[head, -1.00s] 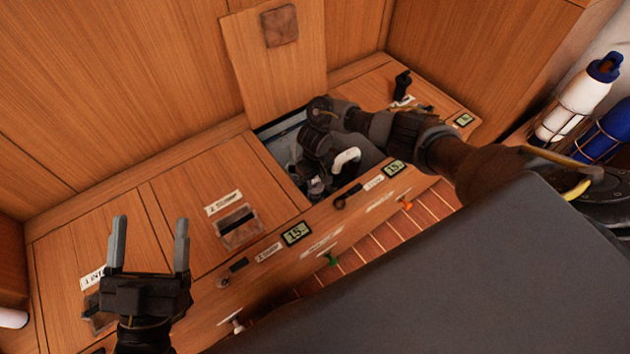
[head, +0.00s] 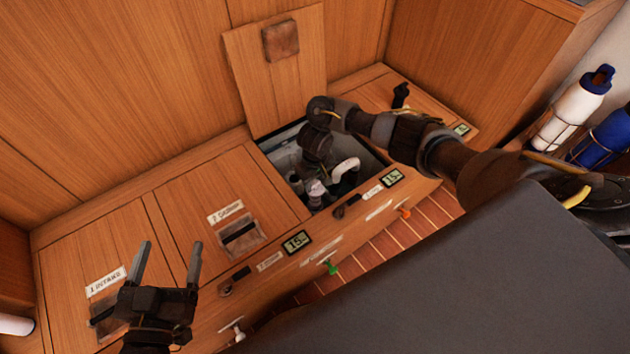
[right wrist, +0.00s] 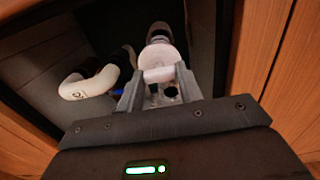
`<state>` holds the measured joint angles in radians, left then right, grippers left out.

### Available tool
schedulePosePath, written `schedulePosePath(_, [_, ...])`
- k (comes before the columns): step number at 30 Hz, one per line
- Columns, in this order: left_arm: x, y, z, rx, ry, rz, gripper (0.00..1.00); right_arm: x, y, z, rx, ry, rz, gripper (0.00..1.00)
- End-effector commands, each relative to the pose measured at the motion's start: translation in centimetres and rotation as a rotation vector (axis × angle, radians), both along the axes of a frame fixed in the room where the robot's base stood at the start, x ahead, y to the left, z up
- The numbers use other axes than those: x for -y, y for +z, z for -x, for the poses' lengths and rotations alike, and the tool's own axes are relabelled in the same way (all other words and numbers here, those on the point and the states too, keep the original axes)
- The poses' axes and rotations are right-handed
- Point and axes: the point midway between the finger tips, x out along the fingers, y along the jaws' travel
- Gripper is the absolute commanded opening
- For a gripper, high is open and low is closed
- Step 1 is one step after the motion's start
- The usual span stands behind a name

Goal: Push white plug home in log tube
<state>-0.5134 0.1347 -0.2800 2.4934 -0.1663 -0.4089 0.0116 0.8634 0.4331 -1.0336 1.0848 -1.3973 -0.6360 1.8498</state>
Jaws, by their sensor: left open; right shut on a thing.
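The white plug (right wrist: 158,75) shows in the right wrist view as a pale crossbar with a round pale disc behind it. My right gripper (right wrist: 157,84) is shut on the crossbar, one finger on each side. A dark tubular fitting (right wrist: 158,31) with a light band shows just beyond the disc, apparently the log tube; how deep the plug sits cannot be told. In the head view the right gripper (head: 314,176) reaches down into the open locker, its fingers partly hidden, with the pale plug (head: 316,189) below it. My left gripper (head: 170,262) is open and empty above the left lockers.
A white bent hose (head: 346,167) lies close right of the right gripper inside the locker. The wooden lid (head: 275,75) stands open behind. Wooden rims border the opening. White (head: 238,331), green (head: 329,267) and orange (head: 404,212) knobs stick out along the front panel.

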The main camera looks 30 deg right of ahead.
Motion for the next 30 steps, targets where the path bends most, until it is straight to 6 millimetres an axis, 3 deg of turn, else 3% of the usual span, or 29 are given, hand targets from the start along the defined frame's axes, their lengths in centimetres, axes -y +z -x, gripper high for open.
schedulePosePath(13, [0.0,1.5,0.0,0.003,0.000,0.001,0.76,0.0,0.6,0.0,0.000,0.000,-0.001,0.08])
schedulePosePath(23, [0.0,1.6,0.0,0.003,0.000,0.001,0.76,-0.1,0.6,-0.1,0.001,0.001,0.000,0.08])
schedulePosePath(26, [0.0,2.1,0.0,0.000,0.000,0.000,0.76,-0.4,1.7,-0.6,0.003,0.010,0.000,0.08])
schedulePosePath(30, [-0.1,3.6,0.0,-0.010,0.002,-0.005,0.76,-1.4,5.7,-2.2,0.007,0.044,0.000,0.08])
